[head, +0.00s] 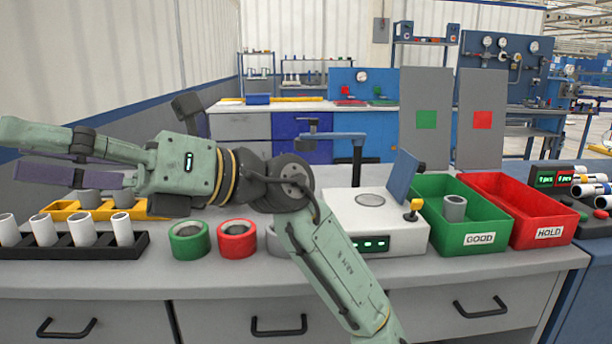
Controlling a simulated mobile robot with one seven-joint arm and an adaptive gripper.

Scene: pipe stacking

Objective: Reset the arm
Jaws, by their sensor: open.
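My gripper (40,153) is at the left edge of the head view, raised over the left part of the bench and pointing left. It is open, with nothing visible between its fingers. My arm bends across the middle and hides part of the bench. A green GOOD bin (474,240) holds one grey pipe piece (454,208). A red HOLD bin (536,232) stands beside it and looks empty. Several white pipe pieces (82,230) stand in a black rack (68,251) at the left.
A yellow tray (64,208) with grey pieces stands behind the rack. Green (188,239) and red (237,239) rings sit in front of my arm, with a partly hidden grey ring. A white device (390,236) with a display stands left of the green bin. The bench front edge is clear.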

